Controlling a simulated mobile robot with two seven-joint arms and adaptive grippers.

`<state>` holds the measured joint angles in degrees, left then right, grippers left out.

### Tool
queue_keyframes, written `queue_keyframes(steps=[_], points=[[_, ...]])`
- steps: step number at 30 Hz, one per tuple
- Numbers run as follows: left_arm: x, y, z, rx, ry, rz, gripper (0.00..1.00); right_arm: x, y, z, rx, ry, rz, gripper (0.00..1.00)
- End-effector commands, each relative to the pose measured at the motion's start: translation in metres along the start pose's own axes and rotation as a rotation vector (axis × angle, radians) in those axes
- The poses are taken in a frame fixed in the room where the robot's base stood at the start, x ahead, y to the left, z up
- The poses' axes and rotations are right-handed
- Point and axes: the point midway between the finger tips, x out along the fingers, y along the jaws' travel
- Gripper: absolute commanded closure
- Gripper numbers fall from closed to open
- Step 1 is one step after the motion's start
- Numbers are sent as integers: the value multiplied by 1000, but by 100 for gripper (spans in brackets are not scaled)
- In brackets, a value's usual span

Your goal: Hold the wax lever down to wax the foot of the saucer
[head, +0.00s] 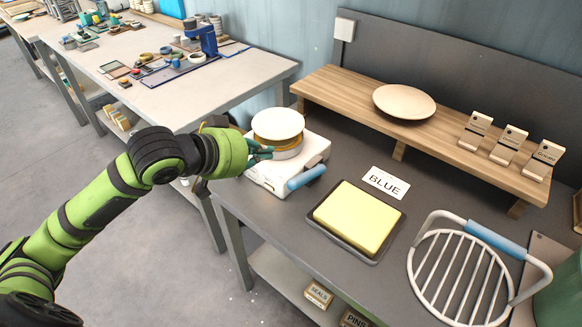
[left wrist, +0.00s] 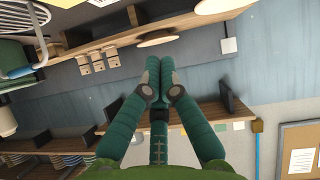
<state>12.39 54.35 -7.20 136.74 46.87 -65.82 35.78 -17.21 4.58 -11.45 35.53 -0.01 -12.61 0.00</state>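A white waxing machine (head: 262,172) stands at the left end of the dark bench. A pale round saucer (head: 278,124) sits on top of it, above an amber-coloured band. The wax lever (head: 306,177) has a blue grip and sticks out at the machine's front right. My left gripper (head: 266,152) is beside the machine's upper part, left of the lever and apart from it. In the left wrist view its fingers (left wrist: 160,75) are together with nothing seen between them. Whether the fingertips touch the machine is unclear. My right gripper is not in view.
A yellow pad in a dark tray (head: 354,219) lies right of the machine, with a BLUE card (head: 385,182) behind it. A wire rack with a blue handle (head: 470,275) is further right. A wooden shelf (head: 340,92) holds a plate (head: 404,101) and several labelled blocks.

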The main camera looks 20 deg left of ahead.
Motion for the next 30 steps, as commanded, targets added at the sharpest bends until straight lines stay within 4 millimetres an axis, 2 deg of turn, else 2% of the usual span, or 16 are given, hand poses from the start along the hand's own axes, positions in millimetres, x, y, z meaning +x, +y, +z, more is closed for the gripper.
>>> queue_keyframes(steps=[5, 8, 21, 25, 30], points=[[3, 0, 0, -2, 0, 1, 100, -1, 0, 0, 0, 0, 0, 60], [13, 0, -1, -5, 0, 1, 100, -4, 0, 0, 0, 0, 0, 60], [102, 0, -1, -4, -2, 0, 100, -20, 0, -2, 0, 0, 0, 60], [106, 0, 23, -1, -7, -1, 100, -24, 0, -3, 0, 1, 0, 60], [109, 0, 36, 0, -2, 0, 100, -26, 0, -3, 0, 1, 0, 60]])
